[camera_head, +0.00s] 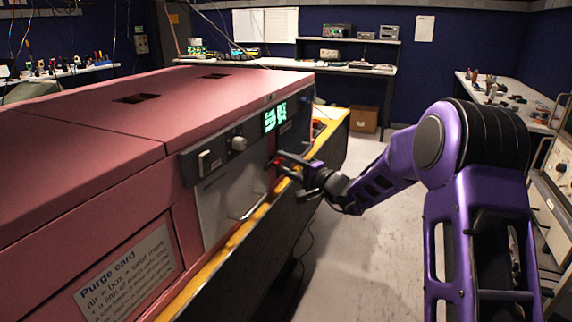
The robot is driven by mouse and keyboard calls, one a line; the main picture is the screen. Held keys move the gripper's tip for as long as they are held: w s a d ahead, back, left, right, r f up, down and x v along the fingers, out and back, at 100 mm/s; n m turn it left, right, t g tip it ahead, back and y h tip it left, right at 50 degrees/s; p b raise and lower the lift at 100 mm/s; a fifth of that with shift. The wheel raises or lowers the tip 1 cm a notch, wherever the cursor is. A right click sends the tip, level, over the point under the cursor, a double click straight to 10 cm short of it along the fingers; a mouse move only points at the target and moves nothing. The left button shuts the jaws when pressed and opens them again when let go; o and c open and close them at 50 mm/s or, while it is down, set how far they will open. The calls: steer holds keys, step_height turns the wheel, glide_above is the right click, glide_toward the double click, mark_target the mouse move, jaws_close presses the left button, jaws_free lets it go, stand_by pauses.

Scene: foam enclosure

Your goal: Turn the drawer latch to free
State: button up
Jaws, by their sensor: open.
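A grey drawer front (222,205) with a curved bar handle (250,208) is set in the near side of the pink enclosure. A small red part (271,165) shows at the drawer's upper right; it may be the drawer latch, but its shape and turn are mostly hidden by my gripper. My gripper (280,162), at the end of my purple arm, is open right beside this red part. I cannot tell whether a finger touches it.
Above the drawer, a dark panel carries a pale switch (205,162), a round knob (239,143) and a green display (274,115). A yellow ledge (225,255) runs along the front. A purge card (128,277) is at lower left. Grey floor (360,250) is open.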

steer(key=shift+c, duration=0.2)
jaws_close()
steer(key=shift+r+m, duration=0.1)
steer(key=shift+m, duration=0.3)
steer(key=m+p, duration=0.1)
steer(key=m+g+h+p, duration=0.1)
steer(key=m+p, duration=0.1)
steer(key=shift+d+r, duration=0.1)
steer(key=shift+r, duration=0.2)
steer(key=m+g+p, duration=0.1)
steer(key=p, duration=0.1)
steer(key=m+g+p, duration=0.1)
steer(key=m+p, duration=0.1)
steer(key=p, duration=0.1)
steer(key=shift+w+r+m, duration=0.15)
steer(key=shift+r+m, duration=0.05)
steer(key=shift+m, duration=0.1)
steer(key=m+g+p, duration=0.1)
steer(key=m+p, duration=0.1)
steer(key=shift+w+d+f+m+g, duration=0.1)
steer(key=shift+w+f+m+g, duration=0.05)
steer(key=shift+m+g, duration=0.2)
steer(key=m+g, duration=0.2)
steer(key=m, duration=0.1)
steer(key=shift+w+g, duration=0.1)
steer(key=shift+g, duration=0.15)
steer(key=shift+m, duration=0.35)
